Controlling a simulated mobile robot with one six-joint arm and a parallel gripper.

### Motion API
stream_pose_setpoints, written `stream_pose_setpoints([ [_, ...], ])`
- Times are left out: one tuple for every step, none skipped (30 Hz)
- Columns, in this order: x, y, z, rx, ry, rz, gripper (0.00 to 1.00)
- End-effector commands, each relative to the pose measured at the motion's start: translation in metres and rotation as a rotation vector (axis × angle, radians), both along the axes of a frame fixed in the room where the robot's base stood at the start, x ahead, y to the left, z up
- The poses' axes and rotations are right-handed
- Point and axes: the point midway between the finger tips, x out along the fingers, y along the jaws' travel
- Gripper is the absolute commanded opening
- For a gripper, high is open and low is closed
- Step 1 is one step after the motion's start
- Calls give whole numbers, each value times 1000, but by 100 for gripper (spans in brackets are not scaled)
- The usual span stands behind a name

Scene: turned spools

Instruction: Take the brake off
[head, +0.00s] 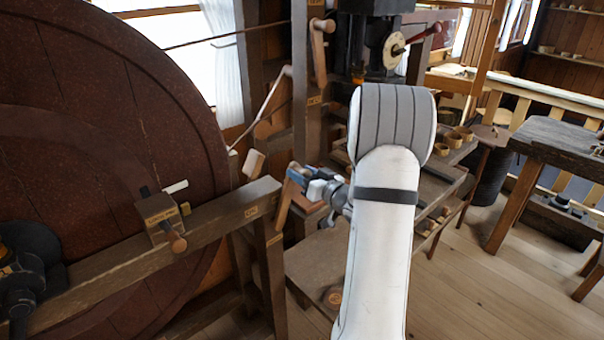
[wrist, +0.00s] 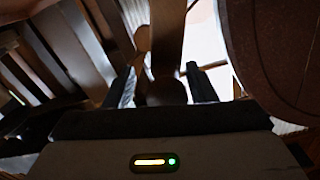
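A large dark red wheel (head: 120,110) fills the left of the head view; its rim also shows at the right of the wrist view (wrist: 280,50). A small pale wooden block (head: 254,163), possibly a brake block, is close to the rim. A short wooden lever (head: 284,208) hangs by the end of the beam, right at my gripper (head: 298,178). In the wrist view my gripper (wrist: 163,88) has its two dark fingers apart, with a round wooden knob (wrist: 166,92) between them. A gap shows at the knob's left, so I see no firm hold. Contact is hard to judge.
A timber beam (head: 200,235) with small labels runs in front of the wheel and carries a wooden-knobbed block (head: 162,217). A post with a wooden handle (head: 319,50) rises behind my arm.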

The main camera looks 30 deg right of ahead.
Motion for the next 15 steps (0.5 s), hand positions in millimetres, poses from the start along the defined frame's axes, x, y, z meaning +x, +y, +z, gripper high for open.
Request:
stream_pose_setpoints([
  [0,1,1,0,0,2,53],
  [0,1,1,-1,-2,3,53],
  [0,2,1,-1,-2,4,53],
  [1,2,1,-1,-2,4,53],
  [1,2,1,0,-2,5,53],
  [1,2,1,0,-2,5,53],
  [0,2,1,0,-2,5,53],
  [-1,2,1,0,-3,4,53],
  [-3,1,1,0,-3,4,53],
  [-5,0,1,0,-3,3,53],
  [-9,-1,1,-1,-4,2,53],
  [-14,-2,1,-1,-4,2,53],
  [-19,-3,0,-1,-3,1,53],
  [-24,-5,0,0,-2,0,53],
  [-31,-6,0,-1,-4,0,53],
])
